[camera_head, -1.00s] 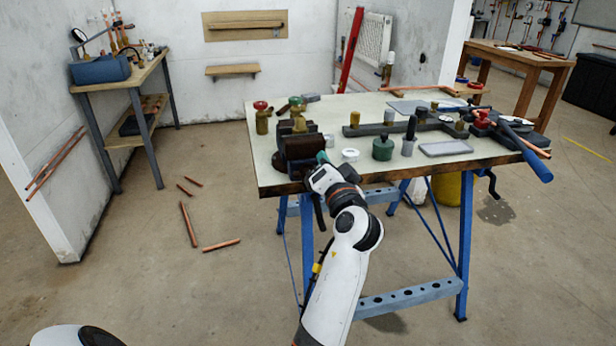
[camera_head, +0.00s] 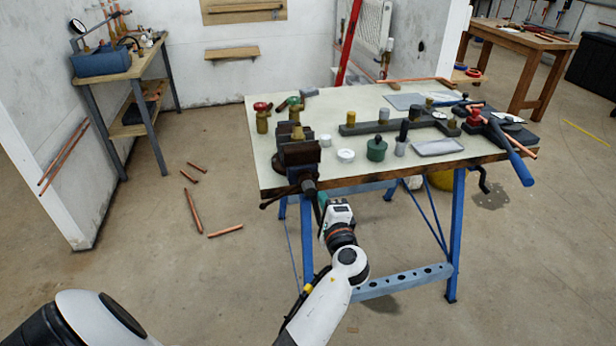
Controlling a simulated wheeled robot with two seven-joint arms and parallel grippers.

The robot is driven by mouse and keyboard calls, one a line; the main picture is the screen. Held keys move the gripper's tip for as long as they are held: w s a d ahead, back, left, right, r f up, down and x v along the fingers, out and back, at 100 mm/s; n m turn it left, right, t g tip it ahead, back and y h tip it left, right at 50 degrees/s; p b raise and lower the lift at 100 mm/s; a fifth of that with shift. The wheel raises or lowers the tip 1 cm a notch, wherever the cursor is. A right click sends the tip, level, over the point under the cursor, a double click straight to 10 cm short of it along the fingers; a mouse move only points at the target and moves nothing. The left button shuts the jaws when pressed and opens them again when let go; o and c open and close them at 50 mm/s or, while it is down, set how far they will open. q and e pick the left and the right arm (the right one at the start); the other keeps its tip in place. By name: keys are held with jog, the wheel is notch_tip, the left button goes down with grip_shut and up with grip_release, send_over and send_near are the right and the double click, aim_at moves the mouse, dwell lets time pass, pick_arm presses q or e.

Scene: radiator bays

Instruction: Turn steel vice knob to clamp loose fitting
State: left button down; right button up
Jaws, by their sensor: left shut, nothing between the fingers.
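The dark steel vice (camera_head: 298,156) is fixed at the front left corner of the workbench. A brass fitting (camera_head: 297,133) stands upright at its jaws; I cannot tell how tightly it is held. The vice screw end (camera_head: 309,187) points toward me below the bench edge. A dark handle bar (camera_head: 275,201) slants down to the left from it. My left gripper (camera_head: 322,201) has teal fingertips. It is shut and empty, just below and right of the screw end; I cannot tell whether they touch. My right gripper is not in view.
The pale workbench top (camera_head: 350,185) has a blue trestle frame. Red-capped (camera_head: 262,117) and green-capped valves stand behind the vice. A white pot (camera_head: 346,155), a green pot (camera_head: 377,149) and a grey tray (camera_head: 438,147) lie to the right. Copper pipes (camera_head: 193,211) lie on the floor.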

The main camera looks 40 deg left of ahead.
pick_arm(q)
jog(key=m+p, duration=0.3)
jog(key=m, duration=0.1)
jog(key=c, duration=2.2)
grip_release()
jog(key=c, duration=1.3)
grip_release()
